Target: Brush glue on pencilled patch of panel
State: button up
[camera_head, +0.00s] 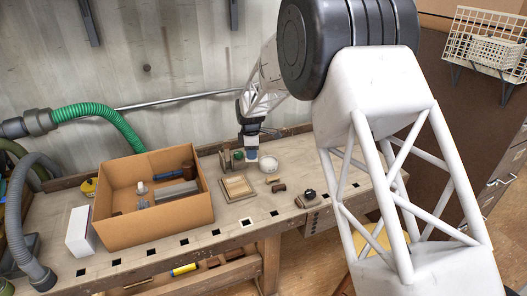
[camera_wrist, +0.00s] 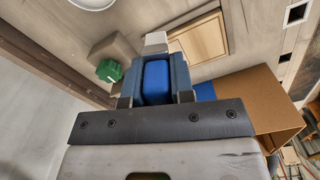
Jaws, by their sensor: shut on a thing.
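My gripper (camera_head: 250,140) points down over the workbench and is shut on a blue-handled tool, probably the brush (camera_head: 251,154). In the wrist view its blue handle (camera_wrist: 157,84) sits between the jaws (camera_wrist: 157,70), with a pale end (camera_wrist: 155,40) beyond them. The panel (camera_head: 237,186), pale wood with a raised border, lies on the bench just in front of the gripper. It also shows in the wrist view (camera_wrist: 196,46), beside the pale end. I cannot tell whether the tool touches anything. No pencilled patch can be made out. A white bowl (camera_head: 268,165) stands right of the tool.
A block with a green knob (camera_wrist: 109,71) stands close to the gripper. A large open cardboard box (camera_head: 150,229) holding tools is left of the panel. Small dark items (camera_head: 278,187) lie to the right. The bench's front edge has several square holes.

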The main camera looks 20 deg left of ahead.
jog(key=shift+s+a+n, duration=0.65)
jog(key=shift+a+n, duration=0.2)
jog(key=shift+n, duration=0.05)
jog(key=shift+s+a+n, duration=0.6)
jog(key=shift+a+n, duration=0.2)
jog(key=shift+n, duration=0.1)
jog(key=shift+f, duration=0.1)
